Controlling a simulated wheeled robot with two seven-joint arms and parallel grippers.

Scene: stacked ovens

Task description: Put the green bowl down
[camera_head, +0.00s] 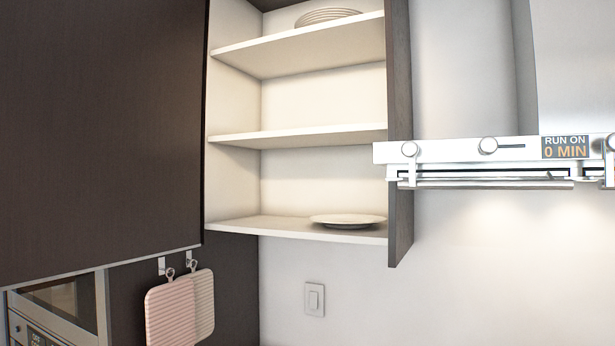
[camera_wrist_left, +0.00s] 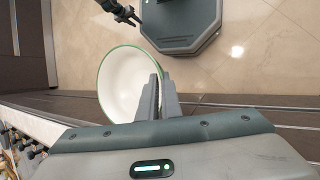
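In the left wrist view, the green bowl (camera_wrist_left: 121,82) is white inside with a thin green rim, and its open side faces the camera. My left gripper (camera_wrist_left: 160,88) has its two fingers close together at the bowl's right rim, shut on its wall. The fingers hide part of that wall. The bowl looks empty. Neither the bowl nor my grippers show in the head view.
An open cabinet has a bottom shelf (camera_head: 285,229) with a plate (camera_head: 348,220) at its right; the middle shelf (camera_head: 300,136) is bare. Plates (camera_head: 327,16) sit on the top shelf. A range hood (camera_head: 450,152) is at right. Tiled floor (camera_wrist_left: 268,60) lies below.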

